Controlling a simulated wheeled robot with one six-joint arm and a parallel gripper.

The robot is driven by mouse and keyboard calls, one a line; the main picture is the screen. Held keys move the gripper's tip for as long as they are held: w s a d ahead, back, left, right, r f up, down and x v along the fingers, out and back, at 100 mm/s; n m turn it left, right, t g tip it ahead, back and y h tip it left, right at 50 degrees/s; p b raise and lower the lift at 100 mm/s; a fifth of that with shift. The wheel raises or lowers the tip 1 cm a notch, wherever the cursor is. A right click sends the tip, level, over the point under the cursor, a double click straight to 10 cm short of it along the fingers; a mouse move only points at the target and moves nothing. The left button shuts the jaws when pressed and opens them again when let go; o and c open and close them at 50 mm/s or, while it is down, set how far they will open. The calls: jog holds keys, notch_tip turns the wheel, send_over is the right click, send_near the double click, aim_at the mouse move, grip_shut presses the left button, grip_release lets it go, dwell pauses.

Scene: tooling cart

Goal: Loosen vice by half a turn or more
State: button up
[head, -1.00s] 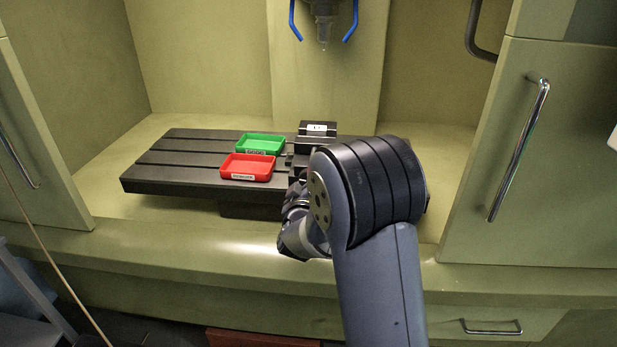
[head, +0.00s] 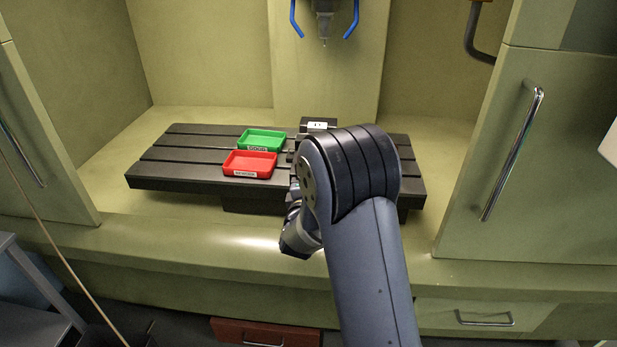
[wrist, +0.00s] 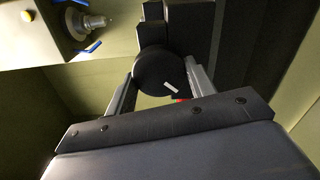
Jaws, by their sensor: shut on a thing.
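The vice (head: 318,126) stands on the dark slotted machine table, just right of the trays. Its near part is hidden behind my arm in the head view. In the wrist view its round black knob (wrist: 150,72) shows a short white mark, tilted, on the face. My gripper (wrist: 160,74) has one finger on each side of the knob and is shut on it. In the head view my wrist hangs at the table's front edge, and the fingers and knob are hidden.
A green tray (head: 240,143) and a red tray (head: 229,168) sit on the slotted table (head: 165,167), left of the vice. A spindle with blue handles (head: 324,25) hangs above and behind. Cabinet doors with handles (head: 512,150) flank the bay. The table's left part is clear.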

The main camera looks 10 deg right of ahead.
jog(key=shift+d+f+n+p, duration=0.1)
jog(key=shift+n+p, duration=0.65)
jog(key=shift+n, duration=1.7)
jog(key=shift+d+f+n+p, duration=0.1)
jog(key=shift+n+p, duration=0.6)
jog(key=shift+n, duration=1.75)
jog(key=shift+a, duration=0.1)
jog(key=o, duration=1)
jog(key=shift+c, duration=0.2)
jog(key=shift+s, duration=0.15)
jog(key=b+v, duration=0.1)
jog(key=v, duration=0.9)
jog(key=shift+s+b, duration=0.3)
jog(key=shift+b, duration=0.1)
jog(key=shift+a+r, duration=0.1)
